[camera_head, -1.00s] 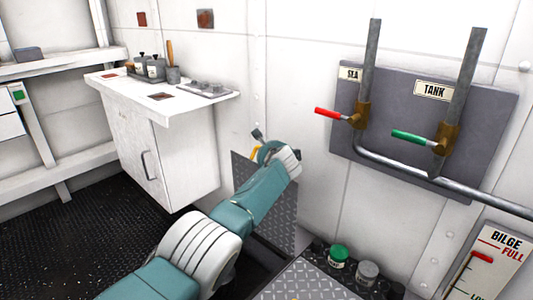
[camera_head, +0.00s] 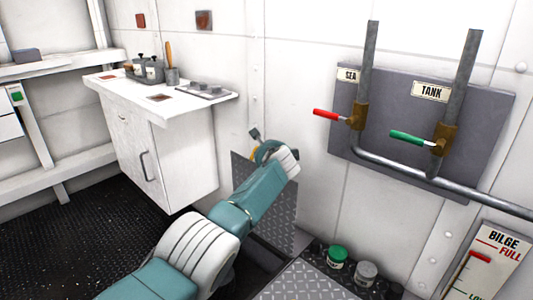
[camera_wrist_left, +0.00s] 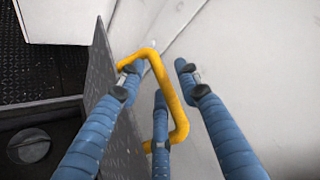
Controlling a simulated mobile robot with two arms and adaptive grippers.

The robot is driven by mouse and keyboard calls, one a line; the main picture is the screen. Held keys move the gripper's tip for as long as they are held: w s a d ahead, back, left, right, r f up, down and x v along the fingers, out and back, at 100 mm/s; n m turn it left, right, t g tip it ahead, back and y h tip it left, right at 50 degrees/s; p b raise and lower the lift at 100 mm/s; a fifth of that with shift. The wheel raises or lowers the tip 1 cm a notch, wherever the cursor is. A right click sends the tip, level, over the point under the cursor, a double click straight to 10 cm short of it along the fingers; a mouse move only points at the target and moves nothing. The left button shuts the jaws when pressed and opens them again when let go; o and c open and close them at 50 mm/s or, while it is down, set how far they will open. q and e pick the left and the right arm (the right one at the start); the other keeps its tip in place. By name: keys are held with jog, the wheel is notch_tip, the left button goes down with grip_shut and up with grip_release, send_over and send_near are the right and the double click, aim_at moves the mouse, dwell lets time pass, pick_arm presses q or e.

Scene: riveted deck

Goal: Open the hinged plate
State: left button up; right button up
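The hinged plate (camera_head: 280,228) is a grey tread-patterned panel standing raised and near upright by the white wall, partly hidden behind my left arm. In the left wrist view the plate (camera_wrist_left: 102,88) is seen almost edge-on, with a yellow bar handle (camera_wrist_left: 178,103) on its face. My left gripper (camera_head: 257,137) is at the plate's upper part. In the wrist view its blue fingers (camera_wrist_left: 158,72) are spread, with the handle passing between them and a gap on the right side. My right gripper is in neither view.
A white cabinet (camera_head: 155,150) stands left of the plate. A valve panel (camera_head: 400,165) with red and green levers is on the wall at right. Jars with a green lid (camera_head: 338,252) stand near a flat tread plate (camera_head: 305,282). Dark floor (camera_head: 60,240) lies open at left.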

pick_arm(q)
jog(key=shift+s+d+f, duration=0.1)
jog(key=shift+d+f, duration=0.1)
jog(key=shift+d, duration=0.05)
jog(key=shift+s+d, duration=0.1)
jog(key=v, duration=1.1)
jog(key=shift+s+a+r, duration=0.2)
jog(key=shift+s+r, duration=0.1)
jog(key=shift+r, duration=0.15)
